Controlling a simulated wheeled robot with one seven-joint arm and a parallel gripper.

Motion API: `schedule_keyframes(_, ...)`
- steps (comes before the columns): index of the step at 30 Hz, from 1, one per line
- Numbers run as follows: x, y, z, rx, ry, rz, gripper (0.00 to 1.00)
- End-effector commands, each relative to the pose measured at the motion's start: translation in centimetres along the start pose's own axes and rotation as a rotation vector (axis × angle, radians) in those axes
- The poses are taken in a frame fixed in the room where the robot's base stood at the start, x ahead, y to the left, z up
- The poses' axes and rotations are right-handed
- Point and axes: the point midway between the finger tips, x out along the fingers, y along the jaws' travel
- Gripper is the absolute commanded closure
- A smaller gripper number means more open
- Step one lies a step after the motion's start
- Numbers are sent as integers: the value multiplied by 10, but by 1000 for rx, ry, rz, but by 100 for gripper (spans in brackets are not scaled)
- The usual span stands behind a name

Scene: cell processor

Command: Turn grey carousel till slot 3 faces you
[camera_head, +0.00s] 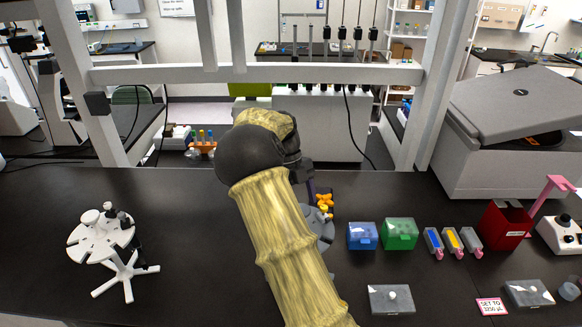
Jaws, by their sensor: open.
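The grey carousel (321,226) stands on the black bench near the middle, mostly hidden behind my arm. Only its right part shows, as a blue-grey disc edge with an orange and yellow piece (325,202) at its far side. Its slot numbers cannot be read. My gripper (303,172) shows only as a dark part beyond my wrist, just behind and above the carousel. It is open; its fingertips are largely hidden, and I cannot tell whether they touch the carousel.
A white round stand (101,240) is at left. Blue (362,236) and green (400,233) boxes stand close right of the carousel. A clear-lidded box (391,300) lies in front. A red bin (506,225) and large grey machine (510,130) are right. The bench between stand and arm is clear.

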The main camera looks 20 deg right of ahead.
Motion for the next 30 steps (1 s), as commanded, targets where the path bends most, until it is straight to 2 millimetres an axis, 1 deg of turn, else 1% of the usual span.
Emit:
schedule_keyframes(9, -49, -1, 1, 2, -3, -3, 31)
schedule_keyframes(15, -77, 0, 0, 1, -2, -3, 31)
schedule_keyframes(30, -136, 0, 0, 0, -1, -3, 31)
